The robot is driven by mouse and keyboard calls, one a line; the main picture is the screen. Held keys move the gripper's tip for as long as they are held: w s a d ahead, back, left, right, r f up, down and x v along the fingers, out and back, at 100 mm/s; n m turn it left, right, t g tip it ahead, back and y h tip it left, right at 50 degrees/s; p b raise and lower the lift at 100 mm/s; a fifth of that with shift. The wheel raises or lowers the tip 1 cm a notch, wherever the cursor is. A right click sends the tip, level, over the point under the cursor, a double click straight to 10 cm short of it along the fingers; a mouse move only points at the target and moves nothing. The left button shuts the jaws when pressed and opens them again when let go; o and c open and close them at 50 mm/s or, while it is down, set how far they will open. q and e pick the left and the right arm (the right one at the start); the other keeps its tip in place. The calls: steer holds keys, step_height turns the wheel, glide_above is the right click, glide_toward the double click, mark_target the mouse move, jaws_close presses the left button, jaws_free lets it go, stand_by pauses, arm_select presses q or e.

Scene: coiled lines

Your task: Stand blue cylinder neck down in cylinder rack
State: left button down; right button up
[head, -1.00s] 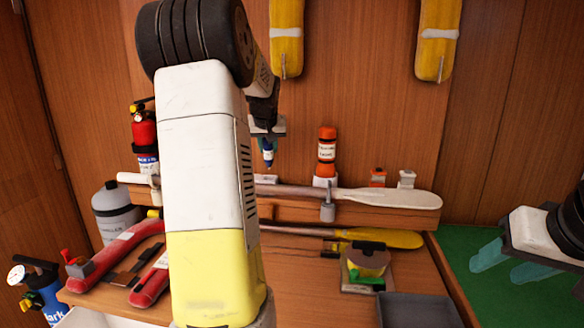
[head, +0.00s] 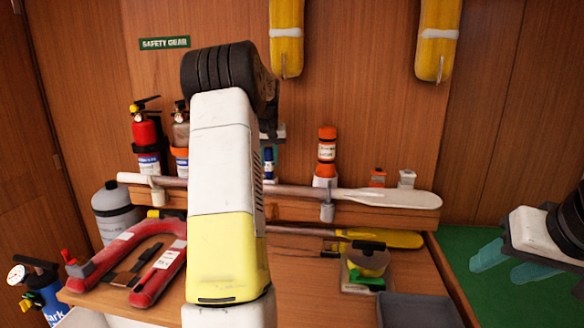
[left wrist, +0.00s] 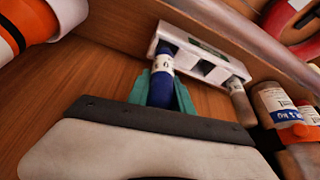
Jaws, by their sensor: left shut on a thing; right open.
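The blue cylinder (head: 269,162) with a white label shows just right of my left arm in the head view. My left gripper (left wrist: 165,92) is shut on it, teal fingers on either side, in the left wrist view. The white cylinder rack (left wrist: 239,69) has several square openings. The far end of the blue cylinder meets its left opening; I cannot tell how deep it sits. A grey cylinder (left wrist: 241,104) stands at the rack's right end. In the head view my arm hides most of the rack. My right gripper (head: 510,264) is open and empty at the right.
An orange bottle (head: 327,150) stands right of the blue cylinder. Fire extinguishers (head: 146,135) stand on the left. A paddle (head: 385,198) lies along the front of the shelf. A red horseshoe-shaped thing (head: 120,250) and a grey tray (head: 420,308) lie on the bench.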

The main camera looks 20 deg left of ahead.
mark_target(269, 167)
arm_select(q)
steer(key=shift+f, duration=1.4)
steer(key=shift+f, duration=0.15)
steer(key=c, duration=1.1)
jaws_free()
steer(key=shift+c, duration=0.2)
